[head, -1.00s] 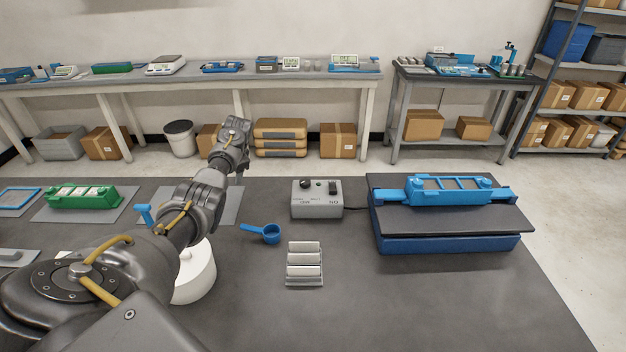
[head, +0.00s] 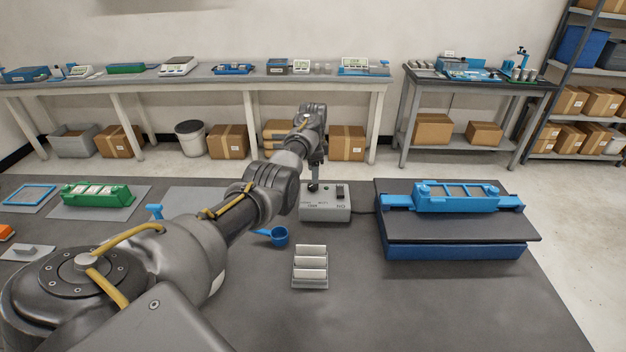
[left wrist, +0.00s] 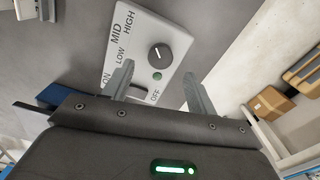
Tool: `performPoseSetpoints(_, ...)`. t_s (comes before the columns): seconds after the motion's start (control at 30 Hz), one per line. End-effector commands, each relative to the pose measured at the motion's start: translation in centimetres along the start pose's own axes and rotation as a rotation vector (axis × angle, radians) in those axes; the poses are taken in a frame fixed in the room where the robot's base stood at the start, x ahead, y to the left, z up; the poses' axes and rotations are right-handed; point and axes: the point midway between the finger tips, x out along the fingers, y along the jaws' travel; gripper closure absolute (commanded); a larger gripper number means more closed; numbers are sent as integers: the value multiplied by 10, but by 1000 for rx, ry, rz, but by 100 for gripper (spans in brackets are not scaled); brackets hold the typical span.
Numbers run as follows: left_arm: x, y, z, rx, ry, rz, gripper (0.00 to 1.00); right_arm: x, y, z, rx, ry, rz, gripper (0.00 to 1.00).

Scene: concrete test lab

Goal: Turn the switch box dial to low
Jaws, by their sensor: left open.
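The switch box (head: 325,205) is a light grey box on the dark table, right of centre. Its black round dial (head: 313,187) is at the top left, partly under my left gripper (head: 317,165). In the left wrist view the dial (left wrist: 160,56) shows a short slanted white mark; which label it points to I cannot tell. My right gripper is out of view.
A blue scoop (head: 275,237) and a rack of pale bars (head: 310,266) lie in front of the box. A blue device (head: 455,248) stands to its right, with a cable between them. A green rack (head: 97,195) is at the left.

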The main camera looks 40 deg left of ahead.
Motion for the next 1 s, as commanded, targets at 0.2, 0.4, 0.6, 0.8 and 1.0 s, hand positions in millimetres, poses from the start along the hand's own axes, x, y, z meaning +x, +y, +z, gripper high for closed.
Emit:
performPoseSetpoints(0.2,36,0,0,1,0,2,43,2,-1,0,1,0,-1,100)
performPoseSetpoints(0.4,49,0,0,0,0,0,43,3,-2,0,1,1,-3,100)
performPoseSetpoints(0.6,50,0,-1,1,1,-1,43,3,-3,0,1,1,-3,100)
performPoseSetpoints(0.8,50,0,-1,1,1,-1,57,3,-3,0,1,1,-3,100)
performPoseSetpoints(1.0,50,0,0,1,0,-1,83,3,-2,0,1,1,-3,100)
